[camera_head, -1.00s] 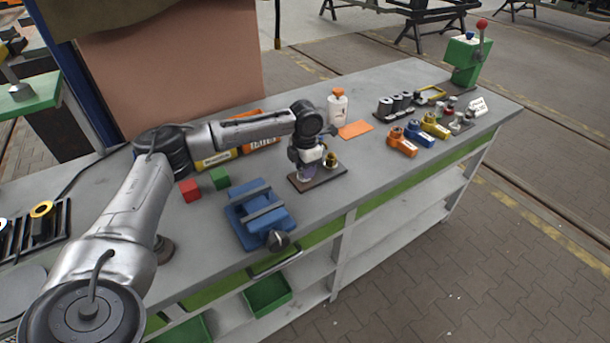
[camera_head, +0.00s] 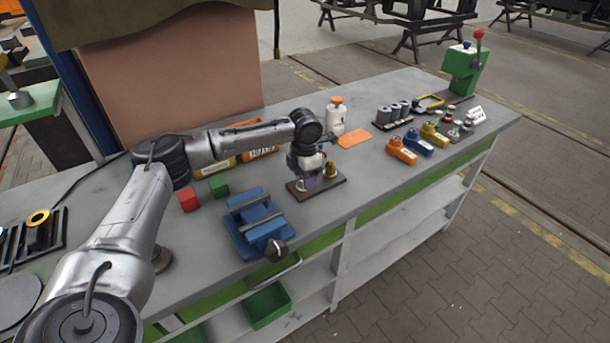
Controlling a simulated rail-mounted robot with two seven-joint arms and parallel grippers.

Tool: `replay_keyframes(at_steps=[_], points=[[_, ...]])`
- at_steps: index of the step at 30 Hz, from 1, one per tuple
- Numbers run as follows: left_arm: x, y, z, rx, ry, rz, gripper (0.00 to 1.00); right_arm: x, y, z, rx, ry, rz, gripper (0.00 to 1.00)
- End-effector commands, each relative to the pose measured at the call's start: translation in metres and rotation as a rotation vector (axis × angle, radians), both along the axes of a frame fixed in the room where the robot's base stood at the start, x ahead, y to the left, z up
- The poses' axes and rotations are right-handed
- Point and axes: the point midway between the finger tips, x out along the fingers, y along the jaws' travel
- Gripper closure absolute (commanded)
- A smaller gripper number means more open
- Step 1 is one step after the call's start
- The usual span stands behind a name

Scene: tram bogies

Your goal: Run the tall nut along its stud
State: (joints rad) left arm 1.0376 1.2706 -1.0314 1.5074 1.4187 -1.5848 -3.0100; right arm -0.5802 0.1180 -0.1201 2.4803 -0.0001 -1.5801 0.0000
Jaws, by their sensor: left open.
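A dark base plate (camera_head: 334,186) lies on the grey bench. A short brass-coloured nut (camera_head: 330,168) sits on its right part. My left gripper (camera_head: 306,184) points down over the left part of the plate, around or just above a piece there. The gripper and wrist hide most of that piece, so I cannot tell the tall nut and its stud apart. The left gripper's jaws are open, though the fingers are small and dark in this view. My right gripper is not in view.
A blue vise (camera_head: 254,222) stands left of the plate, with red (camera_head: 188,199) and green (camera_head: 219,186) cubes behind it. Orange, blue and yellow tools (camera_head: 401,150) stand to the right.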

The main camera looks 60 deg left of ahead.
Motion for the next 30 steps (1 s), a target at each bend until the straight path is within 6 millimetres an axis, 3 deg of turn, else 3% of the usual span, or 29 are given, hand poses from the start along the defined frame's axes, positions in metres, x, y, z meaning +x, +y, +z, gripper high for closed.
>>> replay_keyframes(at_steps=[8, 21, 30], points=[[0.000, 0.000, 0.015, 0.000, 0.000, 0.000, 0.43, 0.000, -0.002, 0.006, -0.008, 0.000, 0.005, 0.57], [0.000, 0.000, 0.099, 0.000, -0.002, 0.000, 0.43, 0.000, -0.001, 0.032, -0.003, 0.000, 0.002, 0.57], [0.000, 0.000, 0.132, 0.000, 0.000, 0.000, 0.43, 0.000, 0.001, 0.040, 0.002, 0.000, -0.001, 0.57]])
